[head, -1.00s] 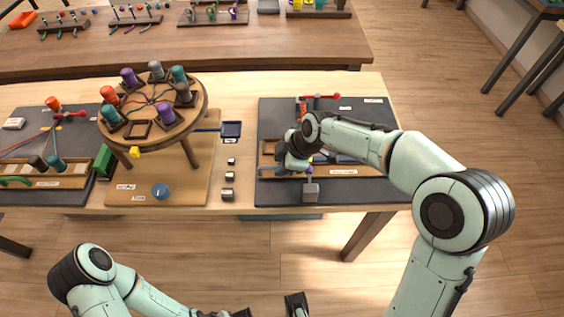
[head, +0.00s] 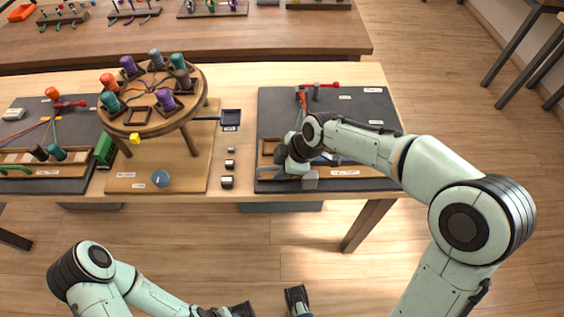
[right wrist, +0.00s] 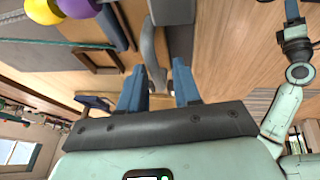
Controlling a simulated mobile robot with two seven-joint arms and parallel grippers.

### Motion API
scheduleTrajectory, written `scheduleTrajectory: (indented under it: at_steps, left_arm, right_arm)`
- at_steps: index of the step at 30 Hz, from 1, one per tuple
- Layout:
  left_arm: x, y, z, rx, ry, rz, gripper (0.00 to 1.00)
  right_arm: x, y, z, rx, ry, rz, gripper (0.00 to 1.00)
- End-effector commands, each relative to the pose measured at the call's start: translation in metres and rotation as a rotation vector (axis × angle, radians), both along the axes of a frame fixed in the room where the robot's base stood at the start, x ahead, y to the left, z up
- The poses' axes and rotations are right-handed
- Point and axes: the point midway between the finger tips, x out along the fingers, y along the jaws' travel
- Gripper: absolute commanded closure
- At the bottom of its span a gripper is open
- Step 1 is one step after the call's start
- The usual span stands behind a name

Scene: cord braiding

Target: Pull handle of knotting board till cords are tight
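The dark knotting board (head: 365,110) lies on the right part of the table, with a wooden tray along its front edge. My right gripper (head: 288,165) is low over the front left of this board in the head view. The right wrist view shows its two blue fingers (right wrist: 159,88) apart, with a grey curved handle (right wrist: 150,48) between them. I see no clear sign of the fingers closing on it. A red cord or bar (head: 303,97) shows at the back of the board; my arm hides much of the rest. My left gripper (head: 268,306) is partly cut off at the bottom edge.
A round wooden braiding stand (head: 130,120) with several coloured bobbins stands left of the board. Small grey blocks (head: 227,182) and a dark tray (head: 231,119) lie between them. Another cord board (head: 22,112) is at the far left. The floor in front is clear.

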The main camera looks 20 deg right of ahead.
Motion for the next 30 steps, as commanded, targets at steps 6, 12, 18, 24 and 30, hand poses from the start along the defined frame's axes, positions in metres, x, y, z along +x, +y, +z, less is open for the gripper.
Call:
scheduleTrajectory:
  at_steps: [6, 12, 18, 24, 30]
  left_arm:
    - [0.000, 0.000, 0.000, 0.000, 0.000, 0.001, 0.57]
    - [0.000, 0.000, 0.001, 0.001, 0.002, 0.000, 0.57]
    - [-0.001, 0.000, 0.003, 0.000, 0.005, -0.001, 0.57]
    - [-0.002, 0.000, 0.007, -0.001, 0.011, -0.001, 0.57]
    - [-0.003, 0.000, 0.010, -0.001, 0.014, -0.002, 0.57]
  right_arm:
    - [0.002, -0.001, 0.000, -0.001, -0.005, -0.002, 0.60]
    - [0.001, -0.004, 0.008, -0.001, -0.009, -0.004, 0.60]
    - [-0.008, -0.015, 0.041, -0.001, -0.014, -0.006, 0.60]
    - [-0.022, -0.029, 0.082, 0.000, -0.011, -0.004, 0.60]
    - [-0.032, -0.039, 0.112, 0.000, -0.009, -0.003, 0.60]
